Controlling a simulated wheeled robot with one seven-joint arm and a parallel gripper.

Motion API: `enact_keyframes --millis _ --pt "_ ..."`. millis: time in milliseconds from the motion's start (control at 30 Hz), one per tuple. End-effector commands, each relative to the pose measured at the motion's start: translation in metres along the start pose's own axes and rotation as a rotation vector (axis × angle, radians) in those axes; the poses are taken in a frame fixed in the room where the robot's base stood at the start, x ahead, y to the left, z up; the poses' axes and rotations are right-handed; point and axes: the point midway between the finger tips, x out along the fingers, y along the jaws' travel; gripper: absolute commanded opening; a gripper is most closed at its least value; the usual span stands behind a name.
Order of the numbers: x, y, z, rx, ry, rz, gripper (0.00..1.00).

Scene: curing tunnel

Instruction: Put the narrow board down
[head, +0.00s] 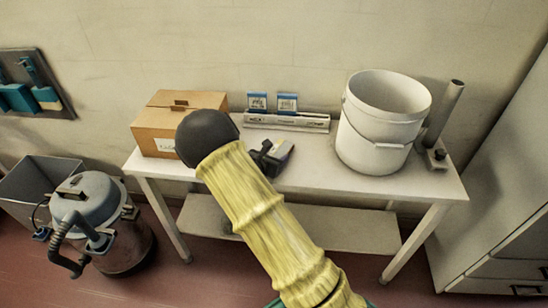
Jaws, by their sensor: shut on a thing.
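My gripper (268,157) shows as a dark shape just right of my sleeved yellow arm, over the middle of the white table (320,177). It is shut on a small pale and dark piece, the narrow board (284,150), of which only a short part shows. My arm and the gripper hide the rest of it. I cannot tell whether the board touches the tabletop or is held above it.
A cardboard box (160,143) stands at the table's left, a white bucket (372,135) and an upright grey tube on a base (445,115) at the right. A pale rail (288,123) with two blue-topped cards lies at the back. A vacuum cleaner (92,210) stands left on the floor.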

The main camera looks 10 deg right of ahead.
Motion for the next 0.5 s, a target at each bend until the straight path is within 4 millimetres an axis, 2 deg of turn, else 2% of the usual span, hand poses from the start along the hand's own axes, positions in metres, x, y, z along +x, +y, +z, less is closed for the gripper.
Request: enact_keyframes --millis 433,467,500 --pt "0.0034 0.0010 -0.0097 0.001 0.000 0.002 0.31" --pt "0.0028 0.0012 -0.0090 0.001 0.000 0.002 0.58" --pt "0.0026 0.0013 -0.0085 0.000 0.000 0.002 0.66"
